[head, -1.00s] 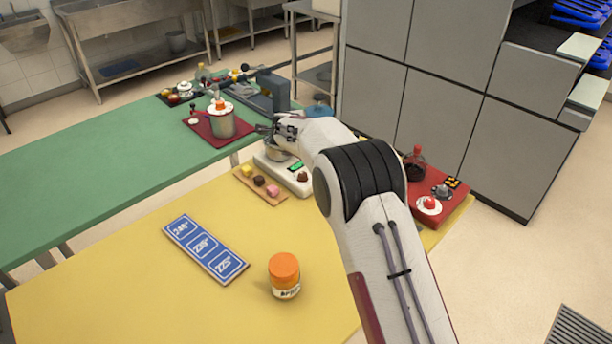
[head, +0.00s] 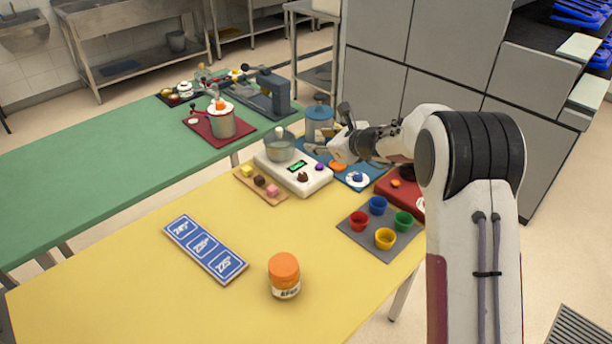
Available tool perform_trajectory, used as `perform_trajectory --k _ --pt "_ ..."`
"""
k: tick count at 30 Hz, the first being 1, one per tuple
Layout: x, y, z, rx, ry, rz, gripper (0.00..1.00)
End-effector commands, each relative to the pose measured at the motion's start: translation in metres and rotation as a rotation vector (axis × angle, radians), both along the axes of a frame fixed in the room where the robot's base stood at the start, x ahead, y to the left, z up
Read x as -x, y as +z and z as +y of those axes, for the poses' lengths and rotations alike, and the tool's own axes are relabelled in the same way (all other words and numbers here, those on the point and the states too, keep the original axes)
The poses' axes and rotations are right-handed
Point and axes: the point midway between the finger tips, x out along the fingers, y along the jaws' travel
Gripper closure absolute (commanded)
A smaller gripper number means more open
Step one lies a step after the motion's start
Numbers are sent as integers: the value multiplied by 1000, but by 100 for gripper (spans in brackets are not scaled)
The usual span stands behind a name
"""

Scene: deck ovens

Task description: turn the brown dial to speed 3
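The brown dial (head: 303,177) is on the front right of a white machine (head: 264,160) with a green display (head: 298,166). A purple dial (head: 319,167) sits to its right. The dial's setting and the display's text are too small to read. A metal bowl (head: 279,148) stands on the machine's back part. My gripper (head: 342,131) is to the right of and behind the brown dial, above a blue board, apart from the dial. Its fingers look spread, with nothing seen between them.
The blue board (head: 372,186) holds a blue canister (head: 320,122) close to my gripper. A grey mat (head: 356,238) with several coloured cups lies in front. A wooden strip (head: 250,184) with small blocks is left of the machine. The yellow table's front left is mostly clear.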

Motion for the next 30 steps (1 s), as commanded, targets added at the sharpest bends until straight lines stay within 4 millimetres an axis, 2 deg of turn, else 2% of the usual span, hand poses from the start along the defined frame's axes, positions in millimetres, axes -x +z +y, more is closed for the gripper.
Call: perform_trajectory --k 16,30 --pt "41 20 -12 -302 -1 136 61" --pt "40 -56 -10 -294 0 138 61"
